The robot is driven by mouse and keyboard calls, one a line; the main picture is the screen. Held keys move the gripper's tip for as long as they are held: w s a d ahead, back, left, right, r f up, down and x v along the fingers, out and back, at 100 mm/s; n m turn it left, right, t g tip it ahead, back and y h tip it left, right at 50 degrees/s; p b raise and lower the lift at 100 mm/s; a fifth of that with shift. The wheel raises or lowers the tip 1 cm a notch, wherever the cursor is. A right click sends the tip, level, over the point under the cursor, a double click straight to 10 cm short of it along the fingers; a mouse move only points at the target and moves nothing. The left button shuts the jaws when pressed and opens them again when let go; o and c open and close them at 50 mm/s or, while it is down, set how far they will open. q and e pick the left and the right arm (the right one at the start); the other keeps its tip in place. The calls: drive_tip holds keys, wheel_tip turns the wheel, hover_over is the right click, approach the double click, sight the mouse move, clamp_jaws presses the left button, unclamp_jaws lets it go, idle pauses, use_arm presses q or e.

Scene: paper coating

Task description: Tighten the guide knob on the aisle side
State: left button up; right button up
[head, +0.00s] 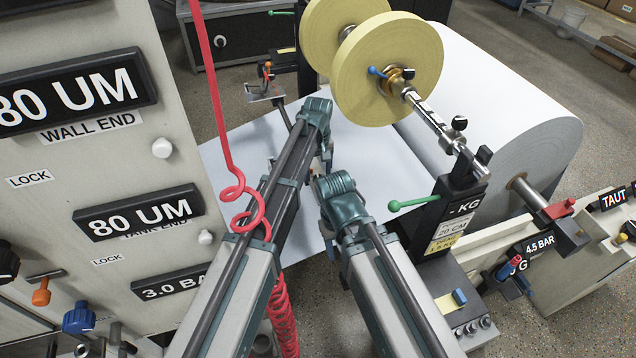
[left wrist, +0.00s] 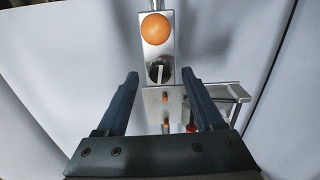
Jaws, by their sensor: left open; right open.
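In the left wrist view, a black round knob (left wrist: 160,69) with a pale bar across its face sits on an upright metal plate (left wrist: 157,35). An orange ball (left wrist: 154,27) is above it on the same plate. My left gripper (left wrist: 160,76) is open, its fingertips apart to either side of the black knob in the picture; I cannot tell whether they touch it. In the head view, my left gripper (head: 325,148) is over the white paper web (head: 375,160), its fingers mostly hidden by the wrist. My right gripper (head: 331,236) is lower, with its fingers also mostly hidden. The guide knob is not clearly visible in the head view.
Yellow discs (head: 390,68) on a shaft and a large white paper roll (head: 520,90) stand at the upper right. A post with a green lever (head: 414,202) is right of my right arm. A labelled control panel (head: 80,165) fills the left. A red coiled hose (head: 226,130) hangs beside my left arm.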

use_arm(q)
drive_tip(key=shift+f+b, duration=0.3)
drive_tip(key=shift+f, duration=0.35)
use_arm(e)
drive_tip(key=shift+f, duration=0.7)
use_arm(q)
clamp_jaws()
